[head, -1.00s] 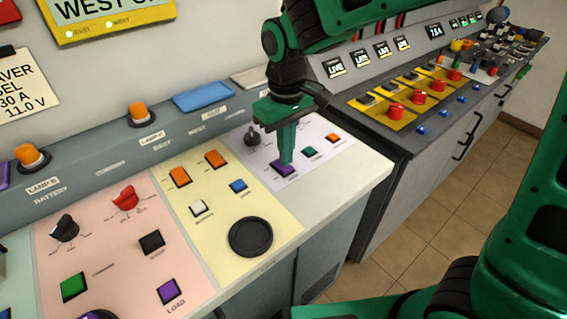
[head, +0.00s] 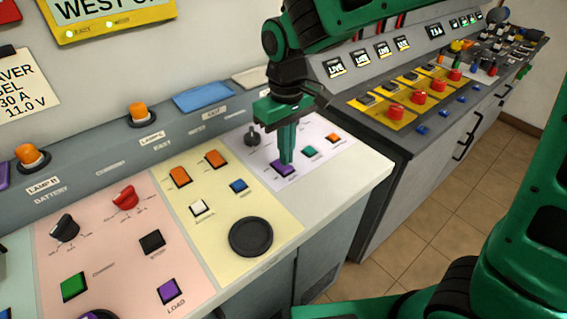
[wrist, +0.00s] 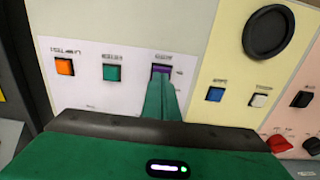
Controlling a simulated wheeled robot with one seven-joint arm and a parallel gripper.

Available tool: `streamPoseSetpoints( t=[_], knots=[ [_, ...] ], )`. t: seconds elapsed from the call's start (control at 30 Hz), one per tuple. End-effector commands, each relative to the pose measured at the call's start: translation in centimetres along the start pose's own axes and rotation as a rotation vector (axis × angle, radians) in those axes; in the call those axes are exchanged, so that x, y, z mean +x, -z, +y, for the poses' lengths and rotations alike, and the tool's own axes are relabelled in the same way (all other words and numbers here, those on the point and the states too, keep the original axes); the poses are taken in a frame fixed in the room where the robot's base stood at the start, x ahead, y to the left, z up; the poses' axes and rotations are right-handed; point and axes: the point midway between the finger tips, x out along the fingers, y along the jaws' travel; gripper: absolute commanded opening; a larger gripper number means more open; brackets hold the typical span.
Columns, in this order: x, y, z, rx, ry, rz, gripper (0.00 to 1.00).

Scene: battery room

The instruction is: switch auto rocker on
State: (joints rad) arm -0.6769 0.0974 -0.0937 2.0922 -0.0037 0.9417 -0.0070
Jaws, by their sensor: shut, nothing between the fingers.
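A purple rocker (head: 281,170) sits on the white panel at the right end of the near console. It also shows in the wrist view (wrist: 161,68), partly covered by my fingers. My gripper (head: 287,161) is shut and empty, pointing down with its fingertips at the purple rocker; I cannot tell whether they press it. In the wrist view the shut fingers (wrist: 160,85) end at the rocker's lower part. A teal rocker (head: 310,152) and an orange rocker (head: 333,138) stand in the same row. The labels beside these rockers are too blurred to read.
A second console (head: 430,95) with red buttons stands to the right, past a gap.

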Motion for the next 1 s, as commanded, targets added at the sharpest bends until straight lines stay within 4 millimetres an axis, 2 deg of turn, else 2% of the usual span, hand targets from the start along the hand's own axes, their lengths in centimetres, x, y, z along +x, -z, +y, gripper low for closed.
streamPoseSetpoints(
  t=[1.0],
  knots=[
    [0.58, 0.0, 0.01, 0.0, 0.0, -0.001, 0.0]
  ],
)
